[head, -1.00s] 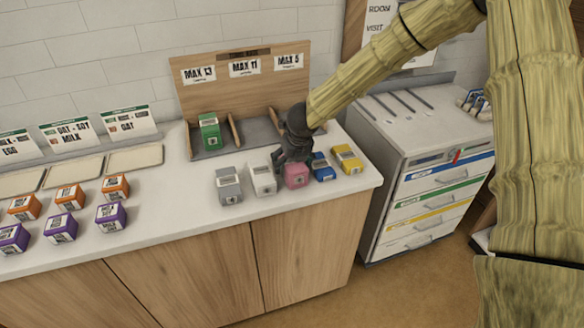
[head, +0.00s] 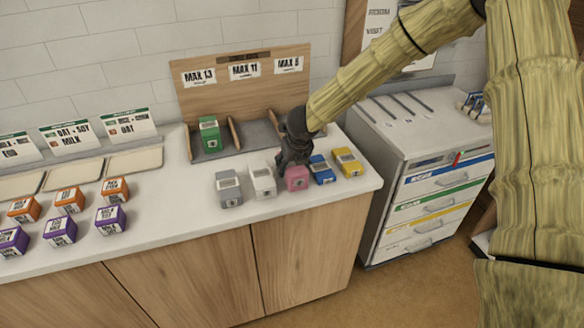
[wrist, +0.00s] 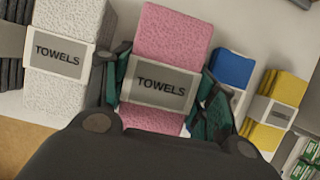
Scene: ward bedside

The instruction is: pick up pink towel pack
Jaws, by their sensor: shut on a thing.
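The pink towel pack (head: 296,180) stands in a row of packs near the counter's front right edge. In the wrist view the pink towel pack (wrist: 172,38) fills the middle, with a grey "TOWELS" label band. My gripper (head: 293,160) is over it from above, and its fingers hide the pack's top in the head view. In the wrist view my gripper (wrist: 160,88) has one teal-padded finger on each side of the pack, shut on it. Whether the pack is clear of the counter cannot be told.
A white pack (head: 262,181) is close on the left, with a grey pack (head: 228,189) beyond it. A blue pack (head: 321,170) and a yellow pack (head: 347,162) are on the right. Behind is a wooden divided rack (head: 245,90) holding a green pack (head: 210,136).

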